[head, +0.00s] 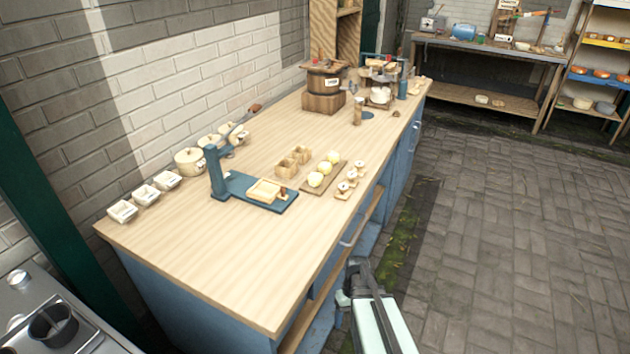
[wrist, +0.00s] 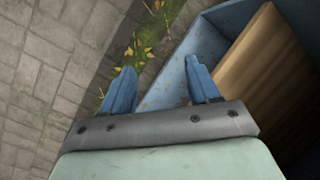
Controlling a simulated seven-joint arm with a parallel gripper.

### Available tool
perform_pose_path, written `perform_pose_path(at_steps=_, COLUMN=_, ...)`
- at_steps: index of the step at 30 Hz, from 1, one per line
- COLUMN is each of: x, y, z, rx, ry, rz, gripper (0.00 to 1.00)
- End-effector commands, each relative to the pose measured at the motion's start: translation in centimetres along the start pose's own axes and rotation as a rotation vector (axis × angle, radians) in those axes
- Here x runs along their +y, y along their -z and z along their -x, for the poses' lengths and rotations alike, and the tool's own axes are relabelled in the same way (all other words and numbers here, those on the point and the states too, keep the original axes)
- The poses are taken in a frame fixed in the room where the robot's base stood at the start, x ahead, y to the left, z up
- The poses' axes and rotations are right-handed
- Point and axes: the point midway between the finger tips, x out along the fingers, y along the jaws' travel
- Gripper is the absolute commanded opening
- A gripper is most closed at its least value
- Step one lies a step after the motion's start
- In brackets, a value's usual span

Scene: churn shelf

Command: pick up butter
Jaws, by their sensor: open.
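Several pale yellow round lumps (head: 324,168) that look like butter sit in a row on a small wooden board (head: 335,173), on the long wooden counter (head: 210,250). My gripper (head: 357,264) is low beside the counter's right front side, well apart from the lumps. In the wrist view, my gripper (wrist: 160,68) has its two blue fingers spread with nothing between them. The wrist view shows no butter.
A blue lever press (head: 232,187) with a wooden mould stands left of the board. Small wooden blocks (head: 287,166) and stamps (head: 347,187) flank the lumps. White dishes (head: 145,194) line the wall. A wooden churn (head: 323,82) stands farther back. Paving (head: 500,230) at right is clear.

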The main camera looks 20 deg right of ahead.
Motion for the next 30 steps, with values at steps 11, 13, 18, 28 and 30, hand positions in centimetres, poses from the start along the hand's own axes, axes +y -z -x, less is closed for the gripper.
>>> perform_pose_path(at_steps=11, x=5.5, y=5.2, z=12.0, rx=0.147, ry=0.017, rz=0.063, gripper=0.61)
perform_pose_path(at_steps=13, x=6.3, y=5.7, z=14.1, rx=0.17, ry=0.016, rz=0.076, gripper=0.61)
perform_pose_path(at_steps=18, x=8.5, y=6.6, z=19.2, rx=0.226, ry=0.013, rz=0.107, gripper=0.61)
perform_pose_path(at_steps=28, x=12.3, y=7.4, z=31.2, rx=0.346, ry=-0.017, rz=0.195, gripper=0.61)
perform_pose_path(at_steps=30, x=12.1, y=7.8, z=33.9, rx=0.37, ry=-0.027, rz=0.236, gripper=0.61)
